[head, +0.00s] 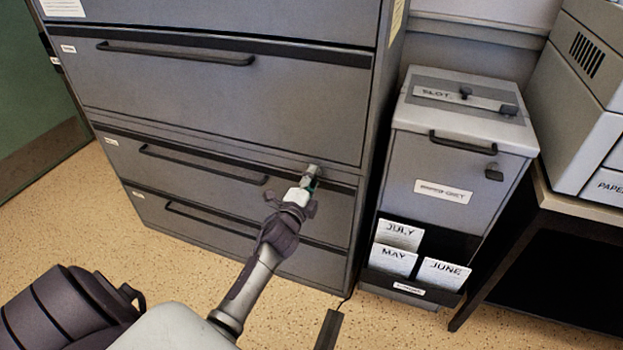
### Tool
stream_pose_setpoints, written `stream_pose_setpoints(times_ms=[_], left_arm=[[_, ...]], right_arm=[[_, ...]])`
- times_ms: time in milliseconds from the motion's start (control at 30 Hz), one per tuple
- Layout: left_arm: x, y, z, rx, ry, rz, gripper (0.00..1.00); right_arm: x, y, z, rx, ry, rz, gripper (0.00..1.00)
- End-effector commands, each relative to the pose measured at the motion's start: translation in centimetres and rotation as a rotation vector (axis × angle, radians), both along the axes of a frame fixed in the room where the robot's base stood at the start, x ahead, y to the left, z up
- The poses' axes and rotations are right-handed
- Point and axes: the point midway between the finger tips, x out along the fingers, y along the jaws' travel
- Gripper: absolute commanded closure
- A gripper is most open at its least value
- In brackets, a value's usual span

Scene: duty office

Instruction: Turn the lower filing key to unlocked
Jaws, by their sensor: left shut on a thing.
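The grey filing cabinet (220,104) fills the left and middle of the head view, with several wide drawers. My left gripper (306,184) is at the upper right of a lower drawer (200,181), right of that drawer's handle (203,165). It is shut on the lower filing key (313,170), of which only a small grey part shows at the drawer front. The fingers hide most of the key and its lock, so I cannot read its turn position. My right gripper is not in view.
A grey box cabinet (433,190) with a slotted top and cards marked July, May and June stands close on the right. Beyond it is a table (582,207) bearing a pale machine (590,95). Speckled floor (60,225) is clear at the left.

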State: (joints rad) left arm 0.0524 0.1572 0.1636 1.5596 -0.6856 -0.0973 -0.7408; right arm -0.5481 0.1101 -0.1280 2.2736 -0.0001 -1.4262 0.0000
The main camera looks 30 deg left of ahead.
Motion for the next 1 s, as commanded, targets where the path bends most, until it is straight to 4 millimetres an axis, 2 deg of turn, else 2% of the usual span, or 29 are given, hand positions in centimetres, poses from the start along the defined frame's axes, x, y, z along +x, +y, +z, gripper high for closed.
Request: stream_pose_setpoints(times_ms=[467,500,633,667,1000], left_arm=[[-0.06,0.02,-0.19,-0.018,0.000,0.001,0.92],[-0.06,0.02,-0.19,-0.018,0.000,0.001,0.55],[-0.05,0.02,-0.17,-0.017,-0.001,0.001,0.34],[-0.03,0.01,-0.15,-0.017,-0.001,0.001,0.31],[-0.30,-0.07,-0.08,-0.015,-0.003,0.000,0.31]], right_arm=[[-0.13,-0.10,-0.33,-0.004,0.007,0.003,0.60],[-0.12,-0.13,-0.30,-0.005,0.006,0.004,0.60],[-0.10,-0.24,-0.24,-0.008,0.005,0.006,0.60],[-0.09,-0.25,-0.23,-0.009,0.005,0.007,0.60],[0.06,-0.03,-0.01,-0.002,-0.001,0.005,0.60]])
